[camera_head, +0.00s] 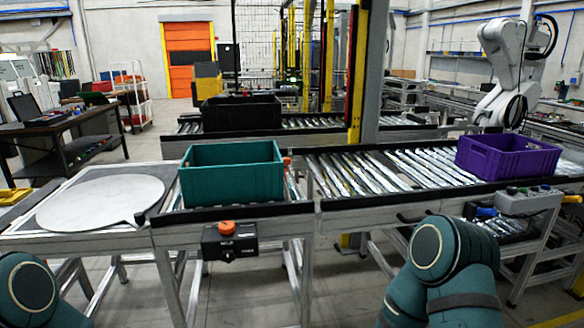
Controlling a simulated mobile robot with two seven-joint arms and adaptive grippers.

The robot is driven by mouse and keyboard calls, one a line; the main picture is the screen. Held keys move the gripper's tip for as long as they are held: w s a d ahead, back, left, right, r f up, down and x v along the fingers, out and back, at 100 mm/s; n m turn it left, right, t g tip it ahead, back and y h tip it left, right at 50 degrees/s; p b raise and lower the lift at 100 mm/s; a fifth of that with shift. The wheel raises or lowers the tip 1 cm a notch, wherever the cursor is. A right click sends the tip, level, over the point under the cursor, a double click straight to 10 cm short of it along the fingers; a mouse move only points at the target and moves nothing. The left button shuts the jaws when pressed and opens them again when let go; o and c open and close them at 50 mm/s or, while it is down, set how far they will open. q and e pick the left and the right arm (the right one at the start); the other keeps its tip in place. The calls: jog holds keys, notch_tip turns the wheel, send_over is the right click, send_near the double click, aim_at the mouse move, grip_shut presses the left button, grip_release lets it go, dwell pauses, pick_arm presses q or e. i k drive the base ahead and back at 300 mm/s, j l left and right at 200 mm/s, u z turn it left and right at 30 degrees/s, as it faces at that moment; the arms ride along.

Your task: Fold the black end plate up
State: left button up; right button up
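I cannot tell for sure which part is the black end plate. A black strip (235,213) runs along the front edge of the roller section under the teal crate (232,180). Another black strip (420,192) lines the front edge of the longer roller conveyor (375,172) to its right. My teal arm links show at the bottom left and bottom right corners. Both grippers are out of the picture, so what they hold does not show.
A round grey plate (100,202) lies on the table at the left. A black control box (229,241) with an orange knob hangs on the front frame. A purple crate (510,156) stands on the right rollers, above a grey button box (529,201). A black crate (241,112) stands behind.

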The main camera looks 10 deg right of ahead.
aim_at(21, 210)
jog(key=u, duration=1.45)
jog(key=i+j+z, duration=0.15)
jog(key=i, duration=0.35)
jog(key=i+j+z, duration=0.15)
jog(key=i, duration=0.4)
jog(key=i+j+z, duration=0.15)
jog(key=i+j, duration=0.15)
jog(key=i, duration=0.2)
